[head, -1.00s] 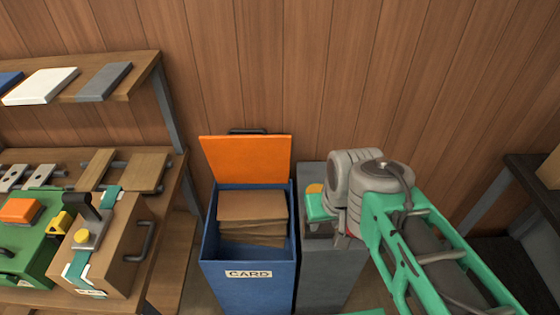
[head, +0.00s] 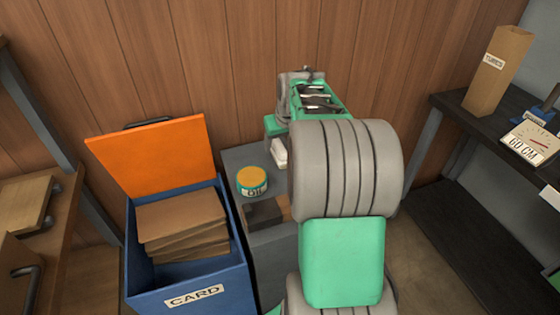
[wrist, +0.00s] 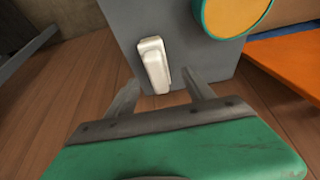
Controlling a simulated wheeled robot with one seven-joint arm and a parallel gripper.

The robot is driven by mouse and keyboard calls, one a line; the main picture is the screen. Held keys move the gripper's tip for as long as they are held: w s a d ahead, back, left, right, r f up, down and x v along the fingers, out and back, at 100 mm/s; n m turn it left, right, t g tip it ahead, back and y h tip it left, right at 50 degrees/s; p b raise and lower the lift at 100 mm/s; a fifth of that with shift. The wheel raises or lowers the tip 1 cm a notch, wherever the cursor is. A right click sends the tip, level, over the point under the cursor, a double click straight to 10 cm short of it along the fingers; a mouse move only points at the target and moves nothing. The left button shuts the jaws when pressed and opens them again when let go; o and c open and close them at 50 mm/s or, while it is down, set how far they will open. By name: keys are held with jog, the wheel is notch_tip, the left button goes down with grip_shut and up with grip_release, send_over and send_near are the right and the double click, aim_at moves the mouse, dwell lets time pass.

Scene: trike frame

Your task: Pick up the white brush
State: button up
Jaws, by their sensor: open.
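The white brush (wrist: 154,62) lies on the grey cabinet top (wrist: 190,60), close to its edge, in the wrist view. In the head view a white piece of it (head: 279,154) shows just below the green body of my gripper, at the back of the cabinet. My gripper (wrist: 160,78) is open, with one finger on each side of the brush's near end in the picture. Nothing appears held, and I cannot tell whether the fingers touch the brush. In the head view my arm hides the right part of the cabinet and the fingers.
A round tin with an orange lid (head: 252,181) stands on the cabinet left of the brush, near a dark block (head: 264,214). The blue card bin (head: 190,285) with its orange lid (head: 152,158) raised is left. A dark shelf (head: 470,115) is right; the wooden wall is behind.

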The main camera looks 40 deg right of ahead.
aim_at(281, 148)
jog(key=x, duration=0.6)
jog(key=shift+s+d+b, duration=0.15)
jog(key=shift+d+b, duration=0.05)
jog(key=shift+b, duration=0.2)
jog(key=shift+r, duration=0.1)
grip_shut()
